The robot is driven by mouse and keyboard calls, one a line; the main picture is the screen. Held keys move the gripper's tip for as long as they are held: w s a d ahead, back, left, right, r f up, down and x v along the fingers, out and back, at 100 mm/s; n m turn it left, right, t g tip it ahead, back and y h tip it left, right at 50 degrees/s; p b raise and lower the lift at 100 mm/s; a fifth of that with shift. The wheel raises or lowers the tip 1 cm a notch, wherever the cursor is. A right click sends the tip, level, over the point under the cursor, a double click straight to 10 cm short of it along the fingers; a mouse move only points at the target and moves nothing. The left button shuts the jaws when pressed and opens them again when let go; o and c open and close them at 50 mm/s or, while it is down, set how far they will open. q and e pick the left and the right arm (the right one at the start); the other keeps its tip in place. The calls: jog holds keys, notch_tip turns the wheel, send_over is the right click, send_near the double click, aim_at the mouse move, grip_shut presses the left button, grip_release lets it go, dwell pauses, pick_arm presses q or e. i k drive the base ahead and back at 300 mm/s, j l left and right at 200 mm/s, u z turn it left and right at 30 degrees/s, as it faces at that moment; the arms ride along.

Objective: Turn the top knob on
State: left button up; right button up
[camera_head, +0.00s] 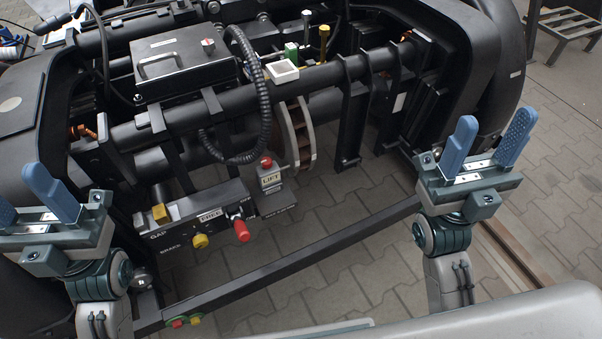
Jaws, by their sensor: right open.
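On the bogie's control panel (215,215) at lower left are a red knob (241,231), a yellow knob (200,240) and a yellow block (160,213). A red button (266,162) tops a small grey box labelled LIFT (270,180). A small reddish knob (208,44) sits on the lid of the black box higher up. I cannot tell which is the top knob. My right gripper (494,135) is open and empty, well to the right of the panel. My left gripper (24,196) is open, left of the panel, with one finger cut by the picture edge.
A black bar (300,255) runs diagonally in front of the panel, with small red and yellow-green parts (182,322) at its lower end. A ribbed hose (265,100) loops above the LIFT box.

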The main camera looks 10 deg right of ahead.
aim_at(266, 163)
jog(key=l+u, duration=0.15)
jog(key=l, duration=2.2)
jog(key=i, duration=0.05)
